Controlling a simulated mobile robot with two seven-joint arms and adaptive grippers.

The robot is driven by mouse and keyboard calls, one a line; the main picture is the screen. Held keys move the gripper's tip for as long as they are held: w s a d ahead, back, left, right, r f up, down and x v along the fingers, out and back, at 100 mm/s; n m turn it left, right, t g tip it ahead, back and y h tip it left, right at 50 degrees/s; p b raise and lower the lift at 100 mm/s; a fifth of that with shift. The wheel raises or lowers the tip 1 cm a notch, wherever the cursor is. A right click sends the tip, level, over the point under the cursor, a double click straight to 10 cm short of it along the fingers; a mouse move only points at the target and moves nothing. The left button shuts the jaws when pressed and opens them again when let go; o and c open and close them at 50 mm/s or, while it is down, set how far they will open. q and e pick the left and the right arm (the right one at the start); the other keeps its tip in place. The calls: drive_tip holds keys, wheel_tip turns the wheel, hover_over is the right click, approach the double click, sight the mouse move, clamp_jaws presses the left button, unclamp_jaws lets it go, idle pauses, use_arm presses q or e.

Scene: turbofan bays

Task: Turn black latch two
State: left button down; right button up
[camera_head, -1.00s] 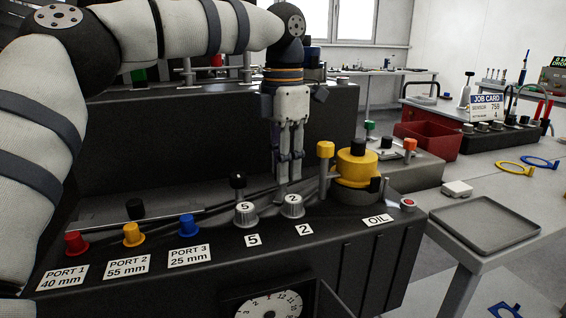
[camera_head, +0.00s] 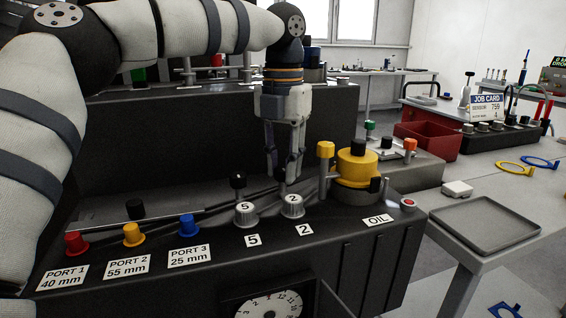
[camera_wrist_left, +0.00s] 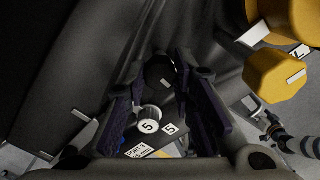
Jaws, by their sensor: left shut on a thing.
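My left gripper (camera_head: 283,187) points down right behind and above this knob. Its fingers are shut on the latch's black handle, which they mostly hide in the head view. In the left wrist view a dark rounded piece (camera_wrist_left: 159,72) shows between the fingers. The neighbouring knob marked "5" (camera_head: 245,215) has an upright black ball handle (camera_head: 238,182); that knob also shows in the left wrist view (camera_wrist_left: 149,124). My right gripper is not in view.
A yellow oil cap (camera_head: 357,168) and a yellow-topped post (camera_head: 325,150) stand close right of the gripper. Red, yellow and blue port plugs (camera_head: 133,235) line the console's left. A grey tray (camera_head: 486,226) lies on the right bench.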

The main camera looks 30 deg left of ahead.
sight(283, 168)
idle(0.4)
use_arm(q)
drive_tip(key=c, duration=1.4)
unclamp_jaws()
drive_tip(key=shift+o, duration=0.2)
wheel_tip(283, 168, up, 12)
